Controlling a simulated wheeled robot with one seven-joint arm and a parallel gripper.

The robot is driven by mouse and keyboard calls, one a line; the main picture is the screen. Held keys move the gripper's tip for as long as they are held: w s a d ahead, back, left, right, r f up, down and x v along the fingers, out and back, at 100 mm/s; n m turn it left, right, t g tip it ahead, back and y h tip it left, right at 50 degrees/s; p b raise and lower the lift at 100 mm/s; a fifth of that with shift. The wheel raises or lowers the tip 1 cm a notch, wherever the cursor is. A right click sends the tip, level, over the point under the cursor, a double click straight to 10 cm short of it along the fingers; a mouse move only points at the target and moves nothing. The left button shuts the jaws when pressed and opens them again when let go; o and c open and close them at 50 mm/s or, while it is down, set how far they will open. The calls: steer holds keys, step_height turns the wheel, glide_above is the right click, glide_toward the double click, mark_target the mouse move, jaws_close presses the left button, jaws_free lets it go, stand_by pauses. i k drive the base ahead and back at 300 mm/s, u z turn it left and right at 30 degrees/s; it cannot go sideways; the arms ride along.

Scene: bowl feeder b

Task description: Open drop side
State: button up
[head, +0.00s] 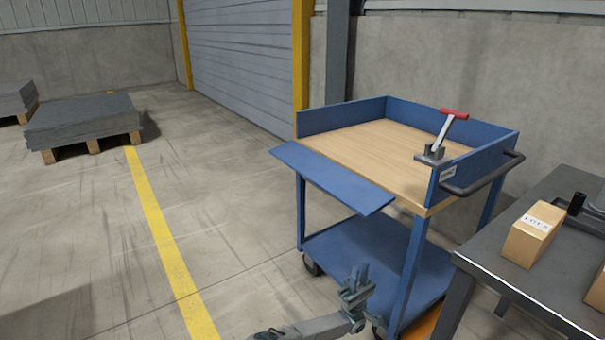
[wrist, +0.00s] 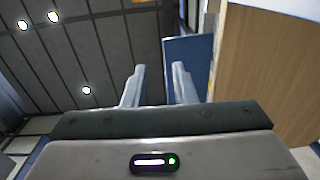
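The blue drop side (head: 335,182) of the cart (head: 375,152) is folded outward along the near left edge of the wooden top. It lies close to level, sticking out from the cart. A lever with a red grip (head: 447,130) stands tilted on a grey bracket at the cart's near right corner. My gripper (head: 357,272) is below the drop side and near the cart's lower shelf, apart from the panel. In the wrist view its fingers (wrist: 159,72) are apart with nothing between them. A blue panel (wrist: 188,52) shows beyond the right finger, probably the drop side.
A dark grey table (head: 500,250) with a cardboard box (head: 532,235) stands close to the cart's right. The cart's lower blue shelf (head: 345,240) is empty where visible. Pallets with grey sheets (head: 85,122) stand far left. The floor left of the cart is clear.

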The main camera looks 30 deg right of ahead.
mark_target(366, 199)
steer(key=i, duration=0.9)
